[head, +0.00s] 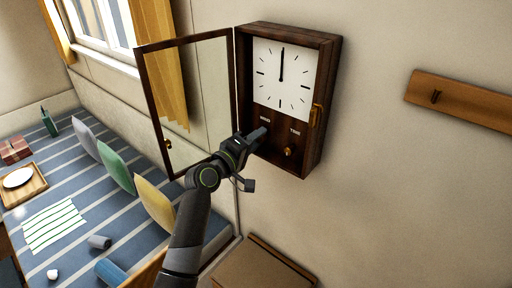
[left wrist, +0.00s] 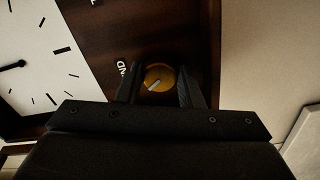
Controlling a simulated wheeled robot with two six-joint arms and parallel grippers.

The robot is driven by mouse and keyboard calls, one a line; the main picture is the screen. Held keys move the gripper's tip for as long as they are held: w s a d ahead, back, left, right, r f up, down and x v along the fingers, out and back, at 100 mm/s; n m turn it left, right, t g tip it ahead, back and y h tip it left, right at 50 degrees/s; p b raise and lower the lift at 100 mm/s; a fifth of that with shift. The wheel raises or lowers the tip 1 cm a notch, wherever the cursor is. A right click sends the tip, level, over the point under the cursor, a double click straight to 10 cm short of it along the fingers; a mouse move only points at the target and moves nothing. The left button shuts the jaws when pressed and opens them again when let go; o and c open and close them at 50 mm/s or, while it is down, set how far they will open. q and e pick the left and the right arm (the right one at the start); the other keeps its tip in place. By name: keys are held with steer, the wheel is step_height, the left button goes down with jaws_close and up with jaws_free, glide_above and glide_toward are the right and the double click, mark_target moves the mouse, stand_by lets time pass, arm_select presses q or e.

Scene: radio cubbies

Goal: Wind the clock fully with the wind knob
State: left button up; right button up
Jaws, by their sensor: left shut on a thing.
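The wall clock (head: 281,76) hangs in a dark wooden case with its glass door (head: 190,100) swung open to the left. Both hands point up to twelve. My left gripper (head: 262,133) reaches into the lower part of the case, in front of the knob under the "WIND" label (head: 265,120). In the left wrist view the brass wind knob (left wrist: 159,77), with a pale pointer line, sits between the two fingers, which are shut on it. The head view hides this knob behind the gripper. A second brass knob (head: 289,152) sits below the "TIME" label. My right gripper is not in view.
The open door stands out from the wall beside my left arm. A wooden rail with a hook (head: 436,97) is on the wall at right. A striped bed (head: 75,185) with cushions and a tray (head: 22,185) lies at lower left. A brown box (head: 262,266) stands below the clock.

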arm_select(q)
steer(key=shift+f+m+b, duration=0.2)
steer(key=shift+m+b, duration=2)
steer(key=shift+m, duration=0.7)
steer(key=o, duration=1)
steer(key=shift+r, duration=0.1)
steer(key=shift+c, duration=0.2)
steer(key=b+v, duration=0.2)
steer(key=v, duration=1.5)
steer(key=shift+s+a, duration=0.15)
steer(key=shift+r, duration=0.1)
